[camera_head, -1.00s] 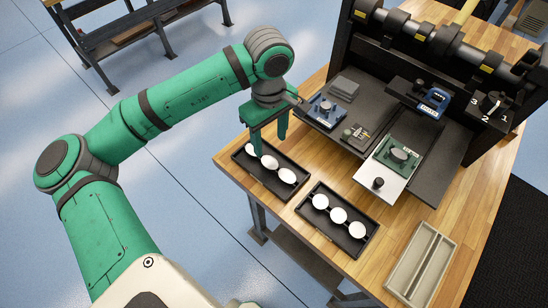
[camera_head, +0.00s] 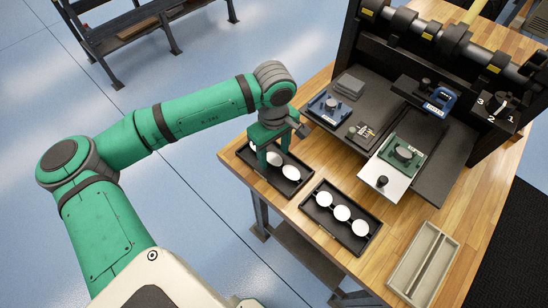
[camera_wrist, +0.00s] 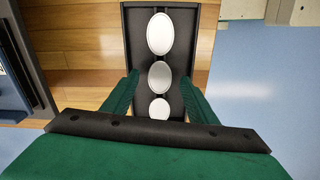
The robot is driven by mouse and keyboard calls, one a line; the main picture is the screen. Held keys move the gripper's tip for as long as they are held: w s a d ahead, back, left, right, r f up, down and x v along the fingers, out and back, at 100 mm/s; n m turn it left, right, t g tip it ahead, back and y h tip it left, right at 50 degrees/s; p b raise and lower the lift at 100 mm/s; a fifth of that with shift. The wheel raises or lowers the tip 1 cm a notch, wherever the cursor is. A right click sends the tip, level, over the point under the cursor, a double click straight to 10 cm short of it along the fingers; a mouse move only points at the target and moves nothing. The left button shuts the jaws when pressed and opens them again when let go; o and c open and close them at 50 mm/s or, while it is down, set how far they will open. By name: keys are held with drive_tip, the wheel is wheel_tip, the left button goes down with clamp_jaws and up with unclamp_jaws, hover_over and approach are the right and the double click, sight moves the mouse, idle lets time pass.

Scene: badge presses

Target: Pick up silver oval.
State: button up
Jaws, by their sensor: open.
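The silver oval (camera_wrist: 160,75) is the greyer middle piece of three in a black tray (camera_wrist: 135,45) in the wrist view. A white oval (camera_wrist: 160,33) lies beyond it and another white oval (camera_wrist: 159,109) lies nearer. My gripper (camera_wrist: 160,79) is open above the tray, its green fingers on either side of the row near the silver oval. In the head view my gripper (camera_head: 273,160) is over the left tray (camera_head: 301,188), with the silver oval (camera_head: 275,158) between its fingers and partly hidden. The height gap cannot be told.
A second black tray (camera_head: 316,213) with three white discs stands to the right. The badge press (camera_head: 430,45) and its dark plates stand behind. A beige divided tray (camera_head: 424,262) lies at the front right. Bare wood (camera_head: 400,215) lies between.

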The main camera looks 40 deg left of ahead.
sight(274, 159)
drive_tip(key=shift+f, duration=0.25)
idle(0.4)
drive_tip(key=c, duration=1.1)
drive_tip(key=shift+r, duration=0.2)
wheel_tip(274, 159, up, 4)
drive_tip(key=shift+f, duration=0.25)
drive_tip(key=s+r, duration=0.3)
drive_tip(key=s, duration=0.1)
drive_tip(key=s+r, duration=0.3)
drive_tip(key=s, duration=0.2)
drive_tip(key=s+r, duration=0.3)
drive_tip(key=s, duration=0.2)
drive_tip(key=shift+d+r, duration=0.3)
